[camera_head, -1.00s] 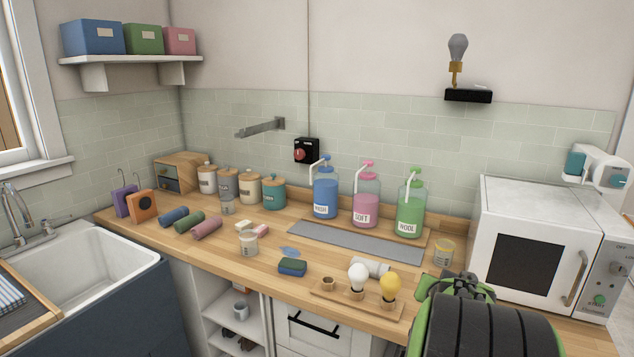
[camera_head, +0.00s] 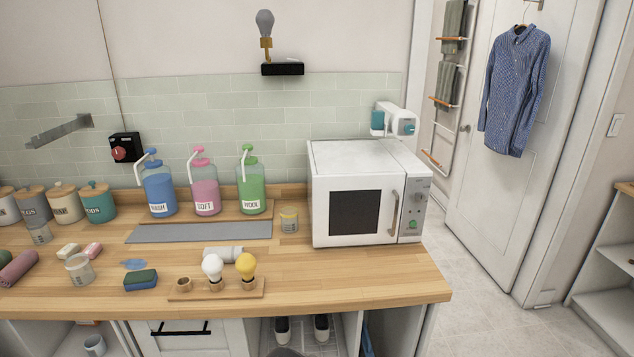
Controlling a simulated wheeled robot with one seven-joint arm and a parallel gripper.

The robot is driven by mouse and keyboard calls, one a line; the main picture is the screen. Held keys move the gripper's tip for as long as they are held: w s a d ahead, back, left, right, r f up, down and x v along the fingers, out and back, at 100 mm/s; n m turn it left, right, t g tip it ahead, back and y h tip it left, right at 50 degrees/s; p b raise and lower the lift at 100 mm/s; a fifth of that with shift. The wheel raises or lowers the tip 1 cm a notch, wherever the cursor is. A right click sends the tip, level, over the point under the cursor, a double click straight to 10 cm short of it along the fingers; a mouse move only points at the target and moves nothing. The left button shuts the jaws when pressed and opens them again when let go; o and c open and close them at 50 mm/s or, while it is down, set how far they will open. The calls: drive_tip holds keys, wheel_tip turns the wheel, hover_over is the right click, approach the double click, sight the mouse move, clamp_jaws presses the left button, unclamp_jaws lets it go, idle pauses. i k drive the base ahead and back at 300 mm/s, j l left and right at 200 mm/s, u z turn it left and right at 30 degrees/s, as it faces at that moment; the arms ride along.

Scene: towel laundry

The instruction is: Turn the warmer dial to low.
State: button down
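A white box-shaped warmer (camera_head: 354,160) with a dark window and a metal door handle stands at the right end of the wooden counter. Its door is shut. Its control panel on the right side of the front carries a small grey dial (camera_head: 420,197) with tiny marks around it and a green button (camera_head: 412,225) below. The marks and the dial's pointer are too small to read.
Pump bottles (camera_head: 206,187), a small jar (camera_head: 289,220) and a bulb stand (camera_head: 236,291) are left of the warmer on the counter (camera_head: 370,279). A red-knobbed black box (camera_head: 126,146) is on the wall. The floor (camera_head: 470,270) right of the counter is clear.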

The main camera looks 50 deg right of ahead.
sight(419, 197)
drive_tip(key=z, duration=2)
